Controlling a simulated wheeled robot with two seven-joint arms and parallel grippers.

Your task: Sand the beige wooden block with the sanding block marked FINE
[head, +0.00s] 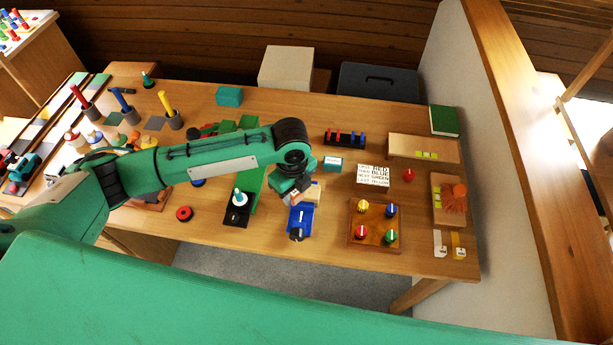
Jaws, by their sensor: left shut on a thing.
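My left gripper (291,194) is over the front middle of the table, pointing down. It is shut on a small block that the fingers mostly hide; I cannot read any mark on it. A beige wooden block (313,191) shows just right of the gripper, at the top of a blue vise-like fixture (300,220). I cannot tell whether the held block touches the beige one. A teal block (332,164) with a pale label lies behind them; the label is too small to read. My right gripper is not in view.
A wooden board with coloured knobs (374,224) lies to the right, and a printed card (373,175) behind it. A dark stand with a teal-and-white piece (238,207) is close on the left. A red ring (184,213) lies near the front edge. A pale partition (480,150) bounds the right.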

